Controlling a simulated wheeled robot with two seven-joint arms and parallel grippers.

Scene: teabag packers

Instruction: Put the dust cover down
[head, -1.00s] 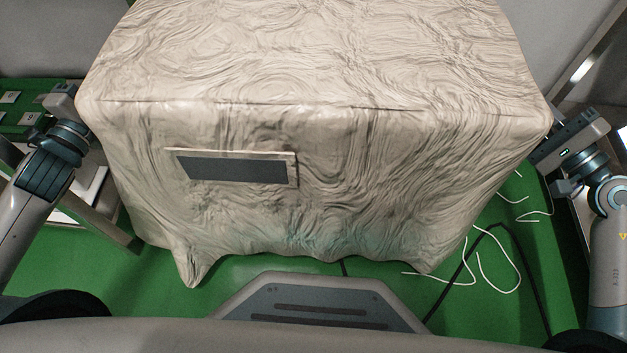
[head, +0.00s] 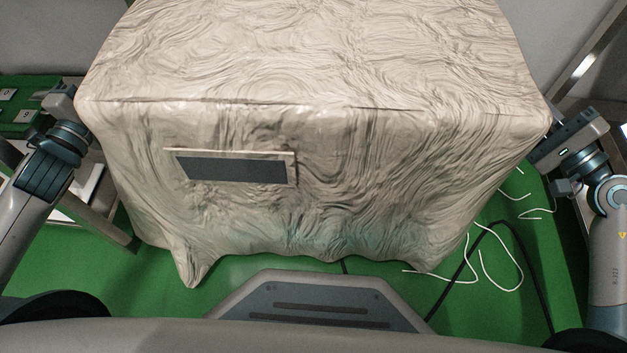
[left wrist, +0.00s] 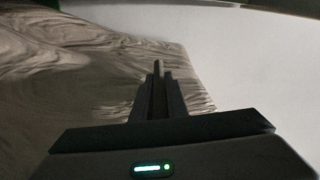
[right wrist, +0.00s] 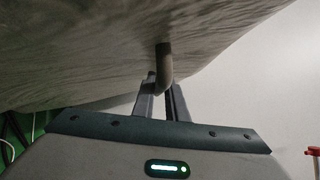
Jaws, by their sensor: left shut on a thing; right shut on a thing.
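The dust cover (head: 330,120) is a large cream, wrinkled, box-shaped cloth with a dark framed panel (head: 232,168) on its front. It fills the middle of the head view, its lower hem hanging close above the green floor. My left gripper (left wrist: 157,75) is shut on the cover's left side, near the upper front corner. In the head view both fingertips are mostly hidden by the cover. What is under the cover is hidden.
White cords (head: 497,270) and a black cable (head: 465,262) lie on the green floor (head: 400,305) at the lower right. A red object (right wrist: 313,152) shows at the right wrist view's edge.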

